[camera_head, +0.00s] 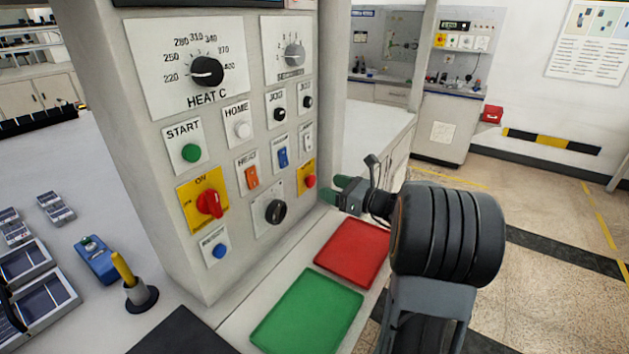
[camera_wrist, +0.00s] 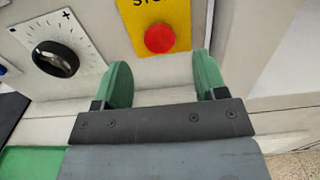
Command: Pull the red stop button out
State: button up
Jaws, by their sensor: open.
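The red stop button (camera_wrist: 160,39) sits on a yellow plate (camera_wrist: 178,12) on the panel's front, just beyond my gripper in the wrist view. It also shows in the head view (camera_head: 310,181), near the panel's right edge. My gripper (camera_wrist: 162,80) is open, with its two green fingers apart and nothing between them. The button lies ahead of the gap between the fingertips, and the fingers appear apart from it. In the head view my gripper (camera_head: 345,188) is to the right of the button, close to the panel.
A black knob (camera_wrist: 55,59) is left of the button. The grey panel (camera_head: 180,265) carries a red rotary switch (camera_head: 209,204) and several other buttons. A red tray (camera_head: 353,252) and a green tray (camera_head: 307,312) lie below. A yellow-handled tool (camera_head: 122,268) stands at left.

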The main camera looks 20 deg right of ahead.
aim_at(314, 181)
jog(key=x, duration=0.6)
jog(key=shift+w+a, duration=0.15)
jog(key=shift+w, duration=0.05)
jog(key=shift+c, duration=0.5)
grip_shut()
jog(key=shift+v, duration=1)
jog(key=shift+w+a, duration=0.1)
jog(key=shift+w, duration=0.05)
jog(key=shift+c, duration=1.5)
grip_release()
jog(key=shift+o, duration=2)
jog(key=v, duration=1.4)
jog(key=shift+b, duration=0.35)
